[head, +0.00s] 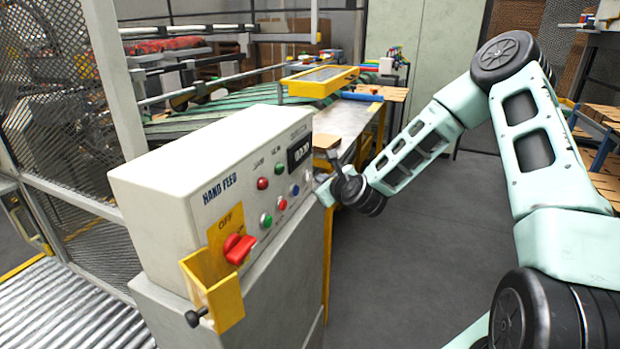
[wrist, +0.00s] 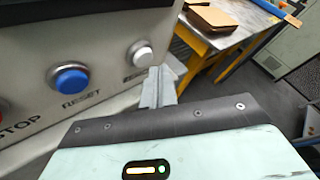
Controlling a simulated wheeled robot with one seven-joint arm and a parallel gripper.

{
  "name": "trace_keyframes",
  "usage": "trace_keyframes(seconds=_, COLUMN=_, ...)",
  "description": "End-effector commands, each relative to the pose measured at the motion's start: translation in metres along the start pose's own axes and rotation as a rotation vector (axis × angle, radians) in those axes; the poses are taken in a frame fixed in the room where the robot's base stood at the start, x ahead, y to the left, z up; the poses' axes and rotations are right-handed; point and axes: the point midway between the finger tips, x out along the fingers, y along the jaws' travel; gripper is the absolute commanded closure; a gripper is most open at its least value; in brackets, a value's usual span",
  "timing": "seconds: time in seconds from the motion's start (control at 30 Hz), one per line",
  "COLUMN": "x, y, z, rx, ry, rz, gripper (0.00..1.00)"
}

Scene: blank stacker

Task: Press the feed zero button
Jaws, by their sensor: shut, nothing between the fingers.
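The control panel (head: 230,190) is a pale box marked HAND FEED. A white button (wrist: 140,52) sits at the right end of its lower row, with a small label under it that is partly hidden by my fingers and unreadable. I cannot confirm from the label that it is feed zero. My gripper (wrist: 158,78) is shut and empty, its fingertips just below and right of the white button. I cannot tell whether they touch the panel. In the head view my gripper (head: 322,186) is at the panel's right end.
A blue RESET button (wrist: 69,77) sits left of the white one. The panel also has a red OFF switch (head: 238,248), a yellow bracket (head: 215,290) and a counter display (head: 299,150). A workbench (head: 345,115) stands behind; grey floor is clear to the right.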

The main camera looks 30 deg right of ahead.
Motion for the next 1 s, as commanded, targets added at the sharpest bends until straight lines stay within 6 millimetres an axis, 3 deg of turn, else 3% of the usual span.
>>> trace_keyframes(seconds=0.27, x=-0.004, y=-0.004, z=-0.004, rx=0.001, ry=0.002, rz=-0.002, gripper=1.0)
trace_keyframes(seconds=0.7, x=-0.032, y=-0.024, z=-0.024, rx=0.001, ry=0.002, rz=-0.001, gripper=1.0)
trace_keyframes(seconds=1.0, x=-0.035, y=-0.025, z=-0.025, rx=0.0, ry=0.001, rz=0.0, gripper=1.0)
